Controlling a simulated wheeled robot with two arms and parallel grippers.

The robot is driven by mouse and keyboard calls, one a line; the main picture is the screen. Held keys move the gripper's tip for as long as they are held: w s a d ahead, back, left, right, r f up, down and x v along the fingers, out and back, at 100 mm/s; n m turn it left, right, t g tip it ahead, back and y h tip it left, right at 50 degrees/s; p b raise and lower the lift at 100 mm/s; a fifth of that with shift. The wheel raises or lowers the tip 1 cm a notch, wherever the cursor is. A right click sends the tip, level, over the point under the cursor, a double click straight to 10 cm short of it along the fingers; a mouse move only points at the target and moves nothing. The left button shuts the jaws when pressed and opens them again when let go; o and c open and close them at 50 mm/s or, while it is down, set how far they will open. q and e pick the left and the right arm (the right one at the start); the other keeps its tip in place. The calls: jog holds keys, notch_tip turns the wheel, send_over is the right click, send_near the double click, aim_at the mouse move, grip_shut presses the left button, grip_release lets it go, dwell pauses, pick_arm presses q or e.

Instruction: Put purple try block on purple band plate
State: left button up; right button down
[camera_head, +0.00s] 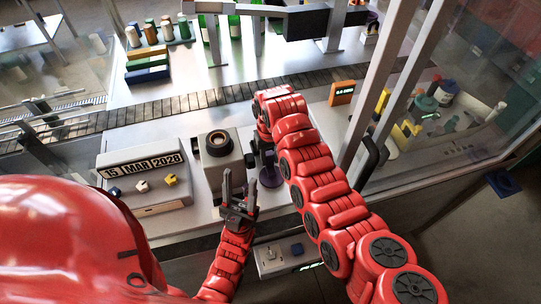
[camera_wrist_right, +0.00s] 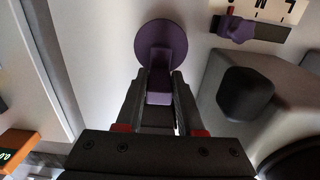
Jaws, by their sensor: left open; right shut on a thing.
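My right gripper (camera_wrist_right: 160,85) is shut on a narrow purple block (camera_wrist_right: 159,97), seen between its fingers in the right wrist view. A round purple disc (camera_wrist_right: 161,42) shows just beyond the fingertips; I cannot tell whether it is part of the held piece or a plate under it. In the head view the purple disc (camera_head: 270,177) is below the right gripper, right of the grey machine. My left gripper (camera_head: 239,178) is open and empty in front of that machine. A purple piece (camera_wrist_right: 234,28) sits on a dark bar beside a marked scale; I cannot identify the band plate for certain.
The grey machine (camera_head: 219,144) with a dark round top stands close to both grippers. The date display (camera_head: 141,170) with small coloured blocks is at left. A conveyor (camera_head: 190,104) runs behind. An orange-framed display (camera_head: 342,93) and a glass guard post (camera_head: 375,90) stand right.

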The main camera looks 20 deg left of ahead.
aim_at(270, 167)
jog(key=shift+s+f, duration=0.1)
jog(key=shift+f, duration=0.1)
jog(key=c, duration=0.8)
grip_release()
jog(key=shift+r, duration=0.1)
jog(key=shift+o, duration=1.4)
jog(key=shift+w, duration=0.2)
jog(key=shift+s+r+p, duration=0.1)
jog(key=shift+r+p, duration=0.2)
jog(key=shift+r, duration=0.05)
notch_tip(270, 167, up, 2)
jog(key=shift+r+b, duration=0.25)
jog(key=shift+b, duration=1)
notch_tip(270, 167, up, 9)
jog(key=shift+b, duration=0.45)
